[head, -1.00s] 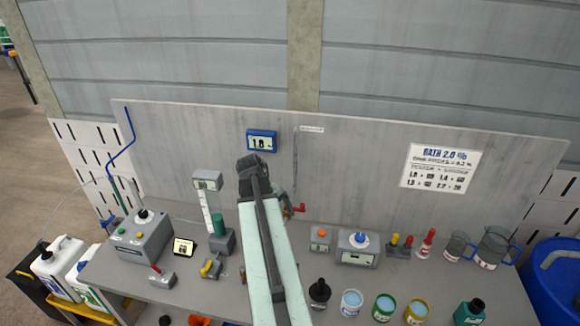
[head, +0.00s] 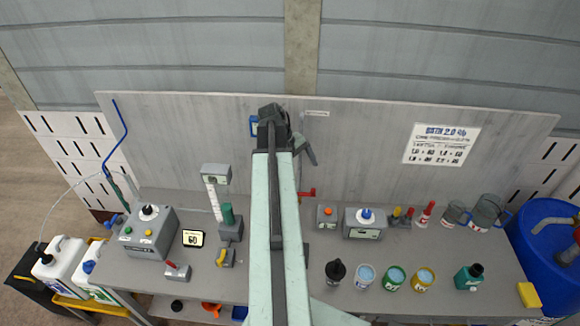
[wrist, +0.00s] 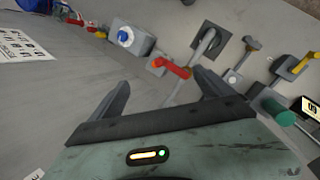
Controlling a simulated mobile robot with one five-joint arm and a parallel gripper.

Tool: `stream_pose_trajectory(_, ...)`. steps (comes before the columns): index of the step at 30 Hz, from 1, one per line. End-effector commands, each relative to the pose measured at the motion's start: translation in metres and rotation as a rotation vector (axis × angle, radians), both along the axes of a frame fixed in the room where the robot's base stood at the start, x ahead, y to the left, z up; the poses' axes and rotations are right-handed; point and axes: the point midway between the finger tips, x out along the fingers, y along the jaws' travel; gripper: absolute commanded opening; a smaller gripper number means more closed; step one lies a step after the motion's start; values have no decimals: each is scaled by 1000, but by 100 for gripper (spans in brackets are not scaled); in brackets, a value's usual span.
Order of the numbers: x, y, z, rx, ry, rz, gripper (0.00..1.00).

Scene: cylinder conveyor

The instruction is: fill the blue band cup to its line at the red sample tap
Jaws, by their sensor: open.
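The red sample tap (head: 307,193) is a red lever by the back panel, just right of my arm. In the wrist view the red tap (wrist: 172,67) shows ahead, between and beyond my fingertips. My gripper (wrist: 165,88) is open, with nothing between its fingers; in the head view its dark end is partly hidden by the arm. Three cups of pale blue liquid stand at the front right. The left one (head: 365,278) is whitish with a faint bluish rim and may be the blue band cup. The others have green (head: 395,279) and yellow (head: 424,280) bands.
A dark bottle (head: 335,271) and a green bottle (head: 468,277) flank the cups. A blue-knobbed box (head: 364,223), two jugs (head: 487,211), a grey control box (head: 150,232) and a small display (head: 193,238) stand on the bench (head: 440,240). A blue tub (head: 545,245) is at right.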

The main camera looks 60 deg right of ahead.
Motion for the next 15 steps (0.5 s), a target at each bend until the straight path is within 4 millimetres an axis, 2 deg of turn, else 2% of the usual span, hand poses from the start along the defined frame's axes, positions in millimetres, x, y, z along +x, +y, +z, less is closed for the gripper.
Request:
stream_pose_trajectory(8, 0, 0, -13, 0, -1, 7, 91)
stream_pose_trajectory(15, -10, -4, -42, 0, -2, 8, 91)
